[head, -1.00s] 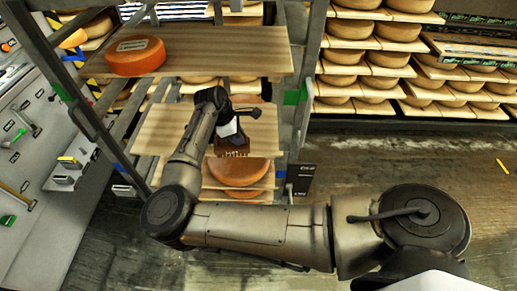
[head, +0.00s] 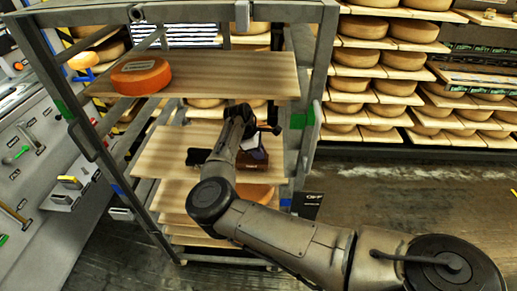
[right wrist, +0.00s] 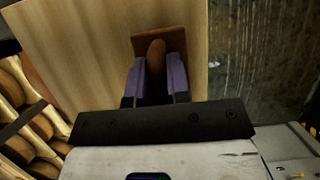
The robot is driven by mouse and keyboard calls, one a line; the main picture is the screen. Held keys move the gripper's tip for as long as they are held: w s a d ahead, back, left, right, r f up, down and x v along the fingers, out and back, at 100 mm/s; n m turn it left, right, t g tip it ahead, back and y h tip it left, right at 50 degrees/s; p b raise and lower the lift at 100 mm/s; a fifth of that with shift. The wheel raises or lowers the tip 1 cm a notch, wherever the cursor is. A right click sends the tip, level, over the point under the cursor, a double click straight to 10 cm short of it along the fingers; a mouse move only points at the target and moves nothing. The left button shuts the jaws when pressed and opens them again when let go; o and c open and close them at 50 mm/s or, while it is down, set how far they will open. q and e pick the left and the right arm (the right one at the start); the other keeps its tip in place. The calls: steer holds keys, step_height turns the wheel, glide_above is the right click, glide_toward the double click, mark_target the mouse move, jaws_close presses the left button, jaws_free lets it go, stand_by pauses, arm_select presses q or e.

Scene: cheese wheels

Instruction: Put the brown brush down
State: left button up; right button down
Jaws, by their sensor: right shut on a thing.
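My right gripper (head: 250,143) is shut on the brown brush (head: 254,161) over the right part of the middle wooden shelf board (head: 165,151). In the right wrist view, the two purple-grey fingers (right wrist: 157,78) clasp the brush's rounded handle. Its flat brown block (right wrist: 172,40) lies just beyond the fingertips, over the pale board (right wrist: 85,50) near its edge. The bristles are hidden, and I cannot tell whether the brush touches the board. My left gripper is not in view.
An orange cheese wheel (head: 141,76) sits on the upper board (head: 230,75). Another wheel (head: 255,193) is below the brush. Metal posts (head: 318,90) frame the rack. The middle board's left part is clear. Full cheese shelves stand behind right.

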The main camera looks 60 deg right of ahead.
steer(key=shift+f, duration=0.3)
steer(key=c, duration=1.1)
jaws_free()
steer(key=shift+f, duration=0.1)
